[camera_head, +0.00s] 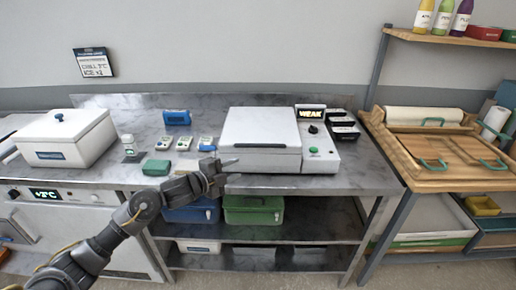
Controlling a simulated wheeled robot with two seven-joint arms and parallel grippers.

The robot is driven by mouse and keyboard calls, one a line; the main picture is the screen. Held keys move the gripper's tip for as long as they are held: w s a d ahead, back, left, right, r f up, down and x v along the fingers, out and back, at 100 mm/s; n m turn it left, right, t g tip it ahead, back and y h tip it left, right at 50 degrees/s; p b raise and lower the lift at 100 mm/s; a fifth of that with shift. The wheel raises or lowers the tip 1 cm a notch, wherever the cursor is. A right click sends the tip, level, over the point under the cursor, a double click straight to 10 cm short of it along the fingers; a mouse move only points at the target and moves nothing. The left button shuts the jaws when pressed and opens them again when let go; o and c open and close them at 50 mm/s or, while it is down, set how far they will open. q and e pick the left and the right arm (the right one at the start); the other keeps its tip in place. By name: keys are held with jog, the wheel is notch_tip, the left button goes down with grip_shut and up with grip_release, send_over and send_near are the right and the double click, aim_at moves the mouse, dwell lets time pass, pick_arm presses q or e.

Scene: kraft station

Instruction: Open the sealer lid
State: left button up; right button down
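The sealer (318,160) is a white box-shaped machine at the middle of the steel table. Its flat white lid (258,128) lies shut, with a thin dark strip (270,146) along its front edge. A panel at its right side has a lit sign reading WEAK (311,113), a black knob and a green button. My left gripper (234,169) is at the sealer's front left corner, with its fingers pointing right and apart. Nothing shows between them. Whether a finger touches the sealer or lid cannot be told. My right gripper is not in view.
Left of the sealer lie small devices (184,143), a green block (156,167) and a blue box (177,117). A white cooler (66,138) stands far left. Dark trays (345,132) sit right of the sealer. A wooden rack (440,155) stands at the right.

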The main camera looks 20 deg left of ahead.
aim_at(256, 146)
pick_arm(q)
notch_tip(256, 146, up, 6)
jog(key=m+h, duration=0.1)
jog(key=m, duration=0.2)
jog(key=p+x, duration=0.1)
jog(key=x, duration=0.4)
jog(key=p+x, duration=0.1)
jog(key=x, duration=0.4)
jog(key=shift+s+d+r, duration=0.1)
jog(key=shift+s+d, duration=0.05)
jog(key=shift+d, duration=0.1)
jog(key=shift+w+d+p, duration=0.3)
jog(key=shift+w, duration=0.15)
grip_shut()
